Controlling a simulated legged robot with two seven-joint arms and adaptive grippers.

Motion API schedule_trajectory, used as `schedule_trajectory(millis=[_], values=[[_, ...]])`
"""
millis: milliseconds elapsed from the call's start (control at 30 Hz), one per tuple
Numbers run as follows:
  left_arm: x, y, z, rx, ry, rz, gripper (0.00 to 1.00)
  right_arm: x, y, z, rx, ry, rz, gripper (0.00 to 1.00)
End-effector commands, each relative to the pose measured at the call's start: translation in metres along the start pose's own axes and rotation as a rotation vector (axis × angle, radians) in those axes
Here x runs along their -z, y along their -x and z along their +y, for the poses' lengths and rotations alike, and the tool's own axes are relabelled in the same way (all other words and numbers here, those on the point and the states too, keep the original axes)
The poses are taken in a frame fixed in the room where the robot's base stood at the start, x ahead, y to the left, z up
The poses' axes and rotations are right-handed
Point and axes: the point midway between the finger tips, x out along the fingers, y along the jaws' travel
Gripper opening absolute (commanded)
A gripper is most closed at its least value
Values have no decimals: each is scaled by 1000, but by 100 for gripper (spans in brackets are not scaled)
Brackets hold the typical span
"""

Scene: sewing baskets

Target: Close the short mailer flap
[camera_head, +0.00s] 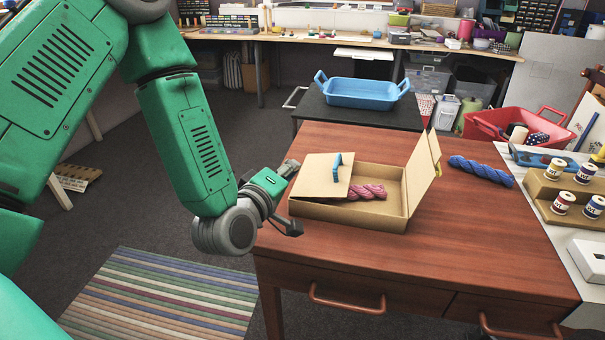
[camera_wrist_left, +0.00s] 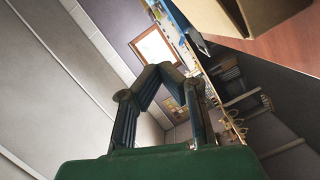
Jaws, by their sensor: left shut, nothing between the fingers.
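A cardboard mailer (camera_head: 380,222) lies open on the wooden table. The long flap (camera_head: 421,180) stands up at the right side. A pink yarn skein (camera_head: 367,191) lies inside, partly under the short flap. My left gripper (camera_head: 289,168) is shut and empty just left of the mailer, beside the short flap. In the left wrist view the fingers (camera_wrist_left: 160,68) meet, and a cardboard part (camera_wrist_left: 262,15) shows at upper right. My right gripper is not seen.
A blue yarn skein (camera_head: 481,170) lies right of the mailer. A spool rack (camera_head: 545,190) stands at the right. A blue tray (camera_head: 362,93) sits on a dark cart behind the table. The table front (camera_head: 400,255) is clear.

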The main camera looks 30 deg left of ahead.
Motion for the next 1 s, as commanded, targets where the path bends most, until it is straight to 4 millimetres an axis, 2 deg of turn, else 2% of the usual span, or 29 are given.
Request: schedule_trajectory(millis=[400,500,700,1000], values=[[3,-88,-3,-1,1,1,0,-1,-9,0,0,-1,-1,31],[-16,-90,-4,1,0,-5,0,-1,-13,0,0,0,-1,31],[-35,-94,-2,1,-1,-2,0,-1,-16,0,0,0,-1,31],[-37,-95,-2,1,1,-1,0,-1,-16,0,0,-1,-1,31]])
